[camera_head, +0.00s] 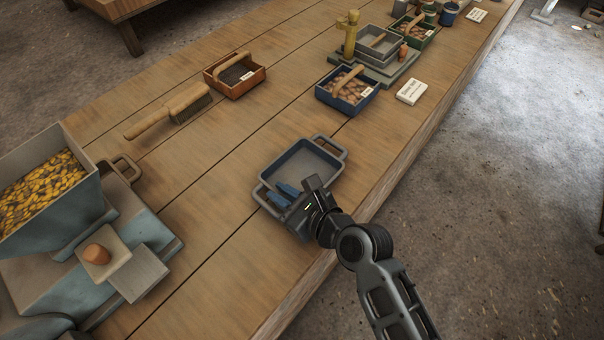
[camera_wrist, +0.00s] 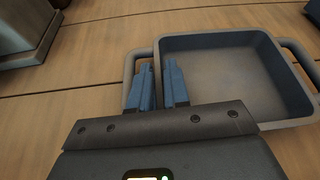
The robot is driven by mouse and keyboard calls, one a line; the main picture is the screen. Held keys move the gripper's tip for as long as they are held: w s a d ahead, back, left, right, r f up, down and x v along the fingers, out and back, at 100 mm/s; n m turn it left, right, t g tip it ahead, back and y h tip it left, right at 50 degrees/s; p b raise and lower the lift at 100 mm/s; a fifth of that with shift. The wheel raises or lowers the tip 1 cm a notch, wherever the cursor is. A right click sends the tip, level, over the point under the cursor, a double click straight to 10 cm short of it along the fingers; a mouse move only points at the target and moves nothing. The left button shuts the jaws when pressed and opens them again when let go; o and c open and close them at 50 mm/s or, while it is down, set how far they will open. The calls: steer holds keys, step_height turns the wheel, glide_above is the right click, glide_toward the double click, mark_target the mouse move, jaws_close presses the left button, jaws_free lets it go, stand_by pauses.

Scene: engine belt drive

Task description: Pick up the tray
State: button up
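The tray (camera_head: 300,165) is a shallow grey-blue rectangular pan with a loop handle at each end, lying on the wooden bench. My gripper (camera_head: 283,194) is at the tray's near-left end. In the wrist view, the tray (camera_wrist: 230,75) fills the right side. My gripper's two blue fingers (camera_wrist: 160,85) stand close together, one on the handle side and one on the inner side of the tray's end wall. They look closed on that wall, though the contact itself is partly hidden. The tray is empty, and I see no clear gap between it and the bench.
A hopper of yellow pieces (camera_head: 45,190) stands at the left. A brush (camera_head: 170,110), an orange-brown box (camera_head: 235,76) and a blue box of brown pieces (camera_head: 348,92) lie beyond the tray. The bench's front edge is close at right. Bare planks lie left of the tray.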

steer(key=shift+c, duration=0.3)
jaws_close()
